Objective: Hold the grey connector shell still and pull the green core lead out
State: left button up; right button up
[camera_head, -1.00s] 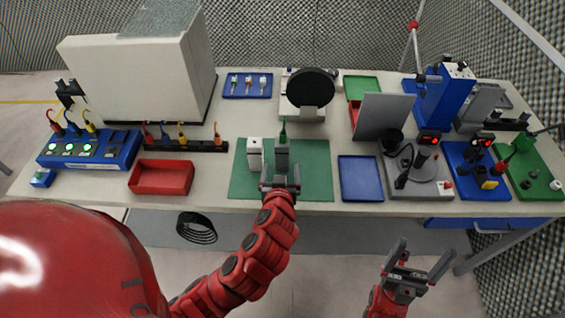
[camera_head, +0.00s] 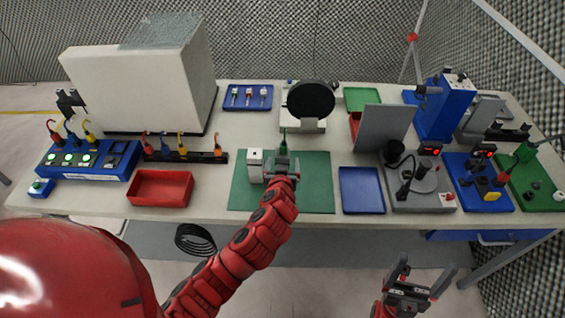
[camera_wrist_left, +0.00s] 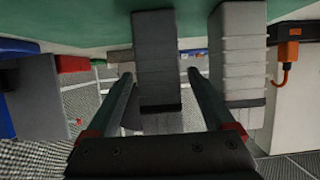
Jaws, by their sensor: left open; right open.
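The grey connector shell (camera_head: 281,161) stands upright on the green mat (camera_head: 314,182), with the green core lead (camera_head: 283,141) rising from its top. My left gripper (camera_head: 282,168) is open at the shell, partly covering it. In the left wrist view the picture is upside down; the dark grey shell (camera_wrist_left: 155,50) appears between the two fingers of my left gripper (camera_wrist_left: 160,75), with gaps visible on both sides. The green lead cannot be made out there. My right gripper (camera_head: 423,274) is open and empty, in front of the table's edge.
A pale block (camera_head: 255,166) stands close left of the shell; it also shows in the left wrist view (camera_wrist_left: 239,50). A red tray (camera_head: 160,188) lies to the left and a blue tray (camera_head: 361,190) to the right. A black round disc on a stand (camera_head: 310,100) is behind.

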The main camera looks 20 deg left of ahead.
pick_arm(q)
grip_shut()
dwell(0.3)
dwell(1.0)
